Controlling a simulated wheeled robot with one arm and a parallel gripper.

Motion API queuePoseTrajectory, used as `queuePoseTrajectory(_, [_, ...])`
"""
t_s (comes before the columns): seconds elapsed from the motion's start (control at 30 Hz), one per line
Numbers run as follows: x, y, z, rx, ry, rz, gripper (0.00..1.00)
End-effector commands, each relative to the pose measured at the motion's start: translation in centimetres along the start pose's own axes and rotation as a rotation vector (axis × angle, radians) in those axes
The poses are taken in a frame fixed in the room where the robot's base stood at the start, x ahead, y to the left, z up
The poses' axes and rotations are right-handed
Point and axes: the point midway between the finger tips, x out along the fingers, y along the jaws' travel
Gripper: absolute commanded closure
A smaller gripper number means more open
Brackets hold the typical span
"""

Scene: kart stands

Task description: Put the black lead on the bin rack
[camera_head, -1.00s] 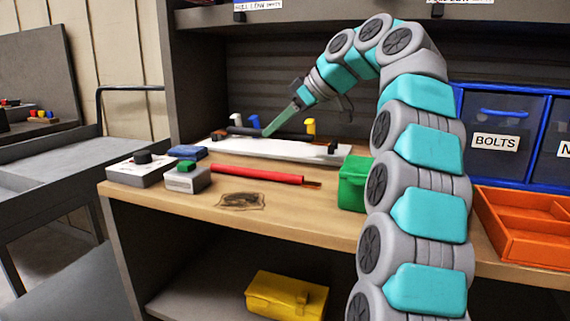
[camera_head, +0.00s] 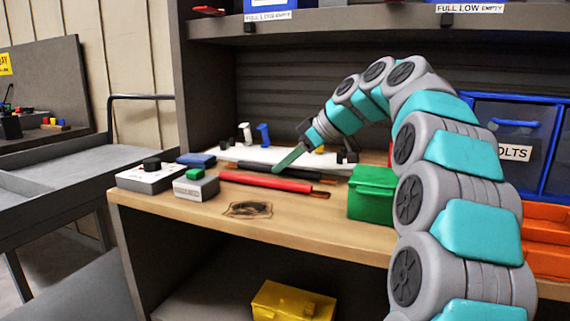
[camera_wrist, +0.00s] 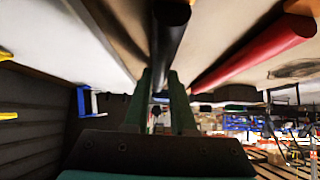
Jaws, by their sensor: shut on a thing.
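The black lead (camera_head: 310,175) is a dark rod just behind the red lead in the head view. In the wrist view the black lead (camera_wrist: 170,30) runs between the two fingers of my gripper (camera_wrist: 160,85). My gripper (camera_head: 277,168) is shut on it, at the front of the white tray. I cannot tell whether the lead is clear of the bench. A blue-framed bin rack (camera_head: 548,150) with a drawer marked BOLTS stands at the right of the bench, partly hidden by my arm.
The red lead (camera_head: 265,182) lies close in front. The white tray (camera_head: 230,155) with upright pegs is behind. A green box (camera_head: 372,193), orange tray (camera_head: 548,262) and grey boxes (camera_head: 195,187) share the bench. An upper shelf (camera_head: 350,22) spans above.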

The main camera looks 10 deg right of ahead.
Motion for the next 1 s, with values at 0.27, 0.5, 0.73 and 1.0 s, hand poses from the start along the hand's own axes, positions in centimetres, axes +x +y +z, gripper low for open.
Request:
queuePoseTrajectory(0.27, [0.02, -0.01, 0.03, -0.001, 0.001, 0.0, 1.0])
queuePoseTrajectory(0.5, [0.17, 0.0, 0.22, -0.001, 0.0, 0.001, 0.65])
queuePoseTrajectory(0.73, [0.17, -0.01, 0.22, -0.001, 0.0, 0.0, 0.46])
queuePoseTrajectory(1.0, [-0.07, -0.01, -0.05, -0.001, 0.0, 0.0, 0.46])
